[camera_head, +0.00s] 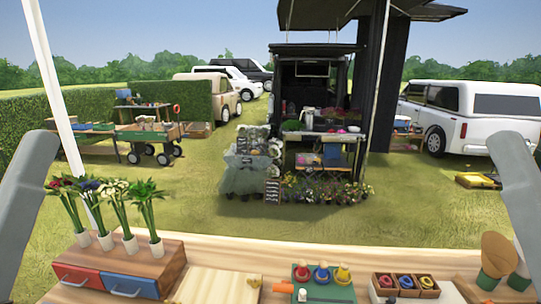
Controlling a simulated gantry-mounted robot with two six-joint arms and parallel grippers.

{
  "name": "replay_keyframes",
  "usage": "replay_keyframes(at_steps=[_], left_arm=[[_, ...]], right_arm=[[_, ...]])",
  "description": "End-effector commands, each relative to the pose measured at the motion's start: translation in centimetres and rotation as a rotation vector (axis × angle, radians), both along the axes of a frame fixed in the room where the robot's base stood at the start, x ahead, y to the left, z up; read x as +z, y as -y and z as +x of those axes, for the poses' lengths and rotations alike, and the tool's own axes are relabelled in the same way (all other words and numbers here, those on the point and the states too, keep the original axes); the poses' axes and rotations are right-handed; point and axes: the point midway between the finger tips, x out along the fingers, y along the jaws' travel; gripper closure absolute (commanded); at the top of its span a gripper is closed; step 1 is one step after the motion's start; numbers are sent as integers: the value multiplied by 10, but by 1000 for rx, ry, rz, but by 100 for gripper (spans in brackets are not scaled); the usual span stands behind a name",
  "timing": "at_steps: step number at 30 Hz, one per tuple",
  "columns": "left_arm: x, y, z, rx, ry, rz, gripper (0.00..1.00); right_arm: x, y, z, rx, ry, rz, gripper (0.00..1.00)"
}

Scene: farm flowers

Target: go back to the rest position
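Neither gripper is in view. Only a grey link of my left arm shows at the left edge and a grey link of my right arm at the right edge. Both slant upward beside the wooden table (350,257). No object is seen held, and the ends of both arms are out of the picture.
On the table stand a wooden drawer box (168,263) with several flower bunches (146,200) in white holders, a pale board (215,285), a green tray (343,294), a compartment box (379,292) and wooden utensils (498,250). The table's back strip is mostly clear.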

Motion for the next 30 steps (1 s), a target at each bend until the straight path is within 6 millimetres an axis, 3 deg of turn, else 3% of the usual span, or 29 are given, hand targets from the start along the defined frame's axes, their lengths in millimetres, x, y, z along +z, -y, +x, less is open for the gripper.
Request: replay_keyframes(at_steps=[1, 5, 15, 18, 23, 30], left_arm=[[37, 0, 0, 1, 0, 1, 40], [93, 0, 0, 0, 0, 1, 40], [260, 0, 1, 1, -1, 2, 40], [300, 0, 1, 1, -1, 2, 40], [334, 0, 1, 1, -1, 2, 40], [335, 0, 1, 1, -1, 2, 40]], right_arm=[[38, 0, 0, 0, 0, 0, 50], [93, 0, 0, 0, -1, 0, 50], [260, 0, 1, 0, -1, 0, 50], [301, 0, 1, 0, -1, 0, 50], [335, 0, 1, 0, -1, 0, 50], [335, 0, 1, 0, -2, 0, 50]])
